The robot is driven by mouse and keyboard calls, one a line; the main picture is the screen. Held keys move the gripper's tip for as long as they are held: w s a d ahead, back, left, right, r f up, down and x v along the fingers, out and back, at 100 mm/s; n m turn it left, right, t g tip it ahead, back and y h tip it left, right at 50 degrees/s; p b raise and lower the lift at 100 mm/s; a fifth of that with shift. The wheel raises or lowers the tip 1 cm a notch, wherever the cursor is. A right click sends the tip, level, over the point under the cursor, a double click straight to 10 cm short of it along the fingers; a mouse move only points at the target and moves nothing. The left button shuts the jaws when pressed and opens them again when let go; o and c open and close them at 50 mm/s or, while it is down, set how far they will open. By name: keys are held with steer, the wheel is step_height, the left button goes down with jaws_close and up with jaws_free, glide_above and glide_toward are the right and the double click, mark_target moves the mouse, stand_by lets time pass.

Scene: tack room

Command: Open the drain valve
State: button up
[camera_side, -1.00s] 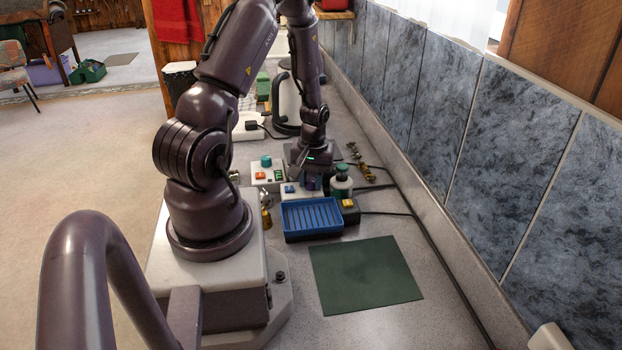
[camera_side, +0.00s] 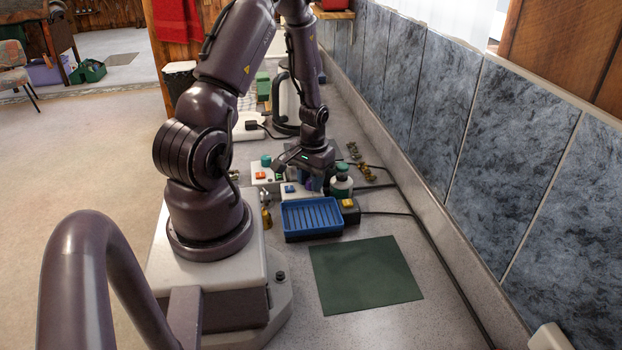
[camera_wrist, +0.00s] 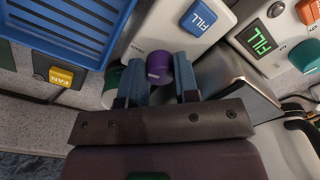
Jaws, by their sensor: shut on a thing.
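A purple knob (camera_wrist: 158,68) stands between the two blue fingers of my gripper (camera_wrist: 160,78) in the wrist view. My gripper is shut on it. In the side view my gripper (camera_side: 309,181) is low over the same box behind the blue tray, and the knob is mostly hidden there.
A blue ribbed tray (camera_side: 311,216) stands just in front. A yellow FAN button (camera_wrist: 61,77) is beside it. A bottle with a green cap (camera_side: 341,180) stands close right of my gripper. A panel with a green FILL display (camera_wrist: 260,41) is nearby. A green mat (camera_side: 366,275) lies clear.

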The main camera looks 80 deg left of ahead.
steer(key=shift+m, duration=1.1)
steer(key=o, duration=0.6)
steer(key=shift+o, duration=0.2)
